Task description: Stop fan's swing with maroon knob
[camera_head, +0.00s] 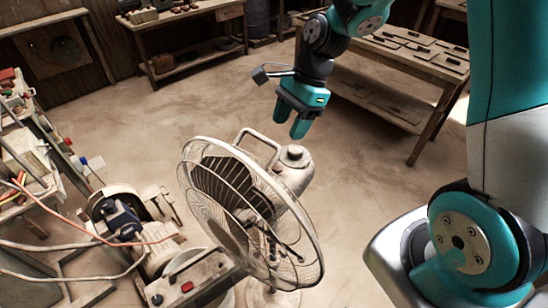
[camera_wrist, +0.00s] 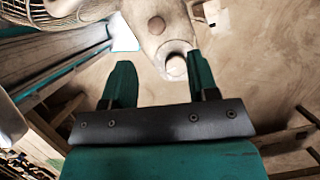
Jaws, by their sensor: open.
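The beige fan (camera_head: 250,205) stands on the floor, its round wire cage tilted and facing lower left. A pale round knob (camera_head: 295,152) sits on top of its motor housing (camera_head: 293,176); I see no maroon colour on it. In the wrist view the housing (camera_wrist: 150,12) carries a small round piece, and a pale round stub (camera_wrist: 176,67) shows between my fingers; I cannot tell which is the knob. My gripper (camera_head: 291,118) is open and empty, pointing down above the housing, apart from it. The fingers also show in the wrist view (camera_wrist: 160,62).
A curved handle (camera_head: 258,139) rises behind the cage. A machine with a red button (camera_head: 187,287) and a motor with cables (camera_head: 122,219) stand close left of the fan. A wooden bench (camera_head: 440,66) stands at the back right. The floor (camera_head: 365,185) right of the fan is clear.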

